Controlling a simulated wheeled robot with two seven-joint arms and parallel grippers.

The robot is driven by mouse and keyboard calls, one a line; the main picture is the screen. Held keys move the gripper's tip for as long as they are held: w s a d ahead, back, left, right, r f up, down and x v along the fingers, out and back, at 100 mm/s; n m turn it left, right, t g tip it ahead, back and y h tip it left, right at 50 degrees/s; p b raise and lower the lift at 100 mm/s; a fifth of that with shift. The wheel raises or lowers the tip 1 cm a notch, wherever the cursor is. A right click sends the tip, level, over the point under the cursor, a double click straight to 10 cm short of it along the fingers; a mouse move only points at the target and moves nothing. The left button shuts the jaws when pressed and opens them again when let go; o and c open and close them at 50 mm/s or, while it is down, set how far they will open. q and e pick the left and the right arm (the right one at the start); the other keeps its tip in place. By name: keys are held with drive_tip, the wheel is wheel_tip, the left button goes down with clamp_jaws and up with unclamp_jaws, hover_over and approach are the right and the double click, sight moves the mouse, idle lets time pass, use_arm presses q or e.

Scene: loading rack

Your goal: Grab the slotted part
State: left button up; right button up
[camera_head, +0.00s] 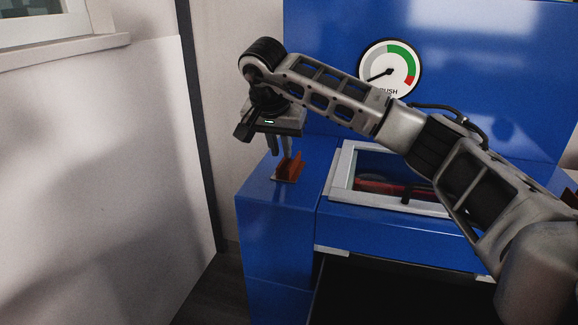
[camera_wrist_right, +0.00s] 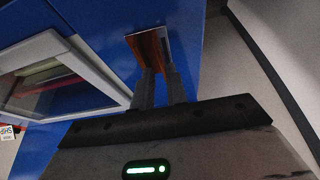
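The slotted part, a small reddish-brown piece with upright walls on a flat base (camera_head: 289,168), stands on the left end of the blue bench top. It also shows in the right wrist view (camera_wrist_right: 148,48), just beyond my fingertips. My right gripper (camera_head: 281,153) points down at it from above, with its fingertips at the part's upper edge. In the right wrist view the two fingers (camera_wrist_right: 160,72) have a narrow gap between them, in line with the part. Whether they touch it is hard to tell. My left gripper is not in view.
The blue bench (camera_head: 262,190) has a pale-framed recess (camera_head: 340,172) right of the part, with reddish items inside. A round gauge (camera_head: 390,70) is on the blue back panel. The bench top ends close to the part's left; a white wall (camera_head: 90,170) stands beyond.

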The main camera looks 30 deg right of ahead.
sight(283, 160)
drive_tip(key=x, duration=0.4)
drive_tip(key=shift+w+d+p, duration=0.15)
drive_tip(key=shift+w+p, duration=0.05)
drive_tip(key=shift+p, duration=0.15)
clamp_jaws()
drive_tip(key=shift+r, duration=0.1)
